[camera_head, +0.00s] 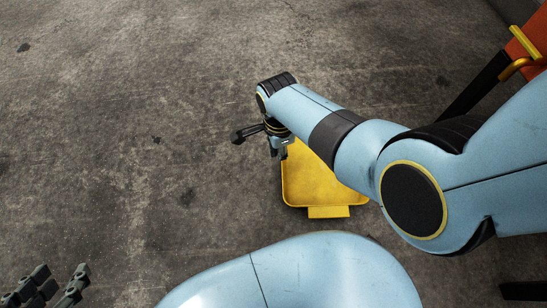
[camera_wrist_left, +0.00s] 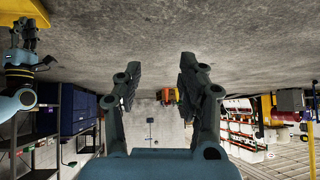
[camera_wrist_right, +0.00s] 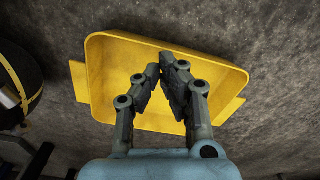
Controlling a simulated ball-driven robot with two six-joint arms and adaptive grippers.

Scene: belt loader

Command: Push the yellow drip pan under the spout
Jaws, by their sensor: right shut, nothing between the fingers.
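The yellow drip pan (camera_head: 320,185) lies on the concrete floor, partly covered by my right arm in the head view. It is a shallow tray with raised rims and a tab on its near side. In the right wrist view the pan (camera_wrist_right: 110,85) shows behind my fingers, with a tab at each end. My right gripper (camera_head: 278,152) is at the pan's upper left edge, its closed fingertips (camera_wrist_right: 166,62) empty and over the pan; contact is unclear. My left gripper (camera_head: 45,288) is at the lower left, fingers apart and empty (camera_wrist_left: 160,80). I cannot identify the spout.
An orange machine part (camera_head: 530,45) with a yellow handle and dark leg stands at the upper right. The floor left of the pan is clear. The left wrist view shows blue bins (camera_wrist_left: 75,112) on a shelf and stocked racks (camera_wrist_left: 238,125), far off.

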